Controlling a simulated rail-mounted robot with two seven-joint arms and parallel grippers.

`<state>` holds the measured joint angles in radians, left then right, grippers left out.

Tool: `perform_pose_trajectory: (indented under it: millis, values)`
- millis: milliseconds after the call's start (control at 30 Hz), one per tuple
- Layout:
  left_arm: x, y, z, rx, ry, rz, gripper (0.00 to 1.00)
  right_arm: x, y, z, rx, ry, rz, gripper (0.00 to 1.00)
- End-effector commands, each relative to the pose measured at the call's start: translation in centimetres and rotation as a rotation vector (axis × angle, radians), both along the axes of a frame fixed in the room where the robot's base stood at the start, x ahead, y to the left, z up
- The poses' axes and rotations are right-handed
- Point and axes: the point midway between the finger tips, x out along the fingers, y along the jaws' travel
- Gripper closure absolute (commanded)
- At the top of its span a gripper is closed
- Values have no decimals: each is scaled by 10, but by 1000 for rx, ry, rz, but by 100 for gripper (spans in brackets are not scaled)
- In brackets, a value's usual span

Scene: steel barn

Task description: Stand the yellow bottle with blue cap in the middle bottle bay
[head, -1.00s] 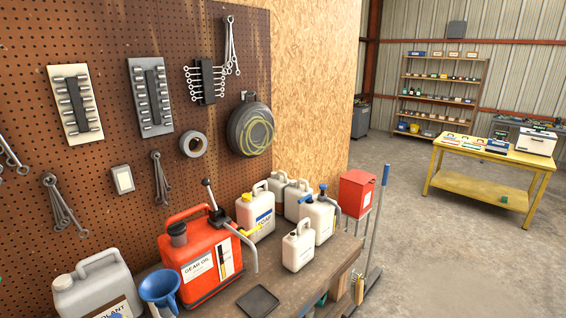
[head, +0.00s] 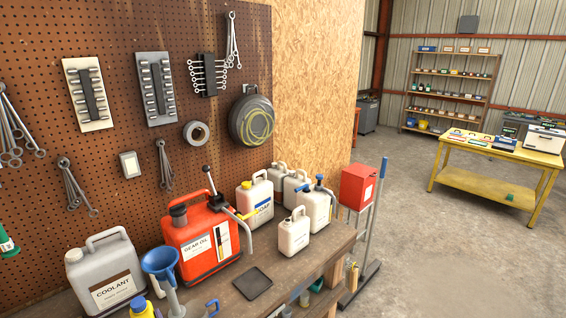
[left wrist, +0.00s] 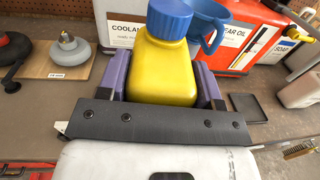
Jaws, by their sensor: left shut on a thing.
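The yellow bottle with blue cap (left wrist: 160,70) fills the middle of the left wrist view, cap toward the top of the picture. My left gripper (left wrist: 163,84) is shut on it, with a purple finger on each side of its body. In the head view, the top of the yellow bottle (head: 149,312) shows at the bottom edge in front of the coolant jug; the rest is cut off. My right gripper is in neither view. I cannot make out the middle bottle bay in these frames.
The workbench (head: 290,272) carries a grey coolant jug (head: 103,270), blue funnel (head: 160,262), red gear oil can (head: 203,240), white jugs (head: 294,236) and a dark flat tray (head: 253,282). A wooden board (left wrist: 62,62) holds a grey round-based object. Bare bench shows around the dark tray.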

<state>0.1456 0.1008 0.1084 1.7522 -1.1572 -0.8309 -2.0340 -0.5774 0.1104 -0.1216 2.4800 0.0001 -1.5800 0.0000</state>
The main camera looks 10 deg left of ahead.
Motion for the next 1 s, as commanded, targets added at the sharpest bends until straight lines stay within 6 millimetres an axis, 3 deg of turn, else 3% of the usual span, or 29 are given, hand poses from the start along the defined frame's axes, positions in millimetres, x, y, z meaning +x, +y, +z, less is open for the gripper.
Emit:
perform_pose_trajectory:
  millis: [267,500,700,1000]
  values:
    - [7,-62,57,8,-12,-220,100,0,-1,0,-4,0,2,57]
    - [-6,-144,109,11,-10,-513,100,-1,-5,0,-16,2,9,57]
    - [-24,-187,128,8,-7,-671,100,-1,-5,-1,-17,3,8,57]
    - [-48,-226,141,5,-6,-820,100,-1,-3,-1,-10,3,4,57]
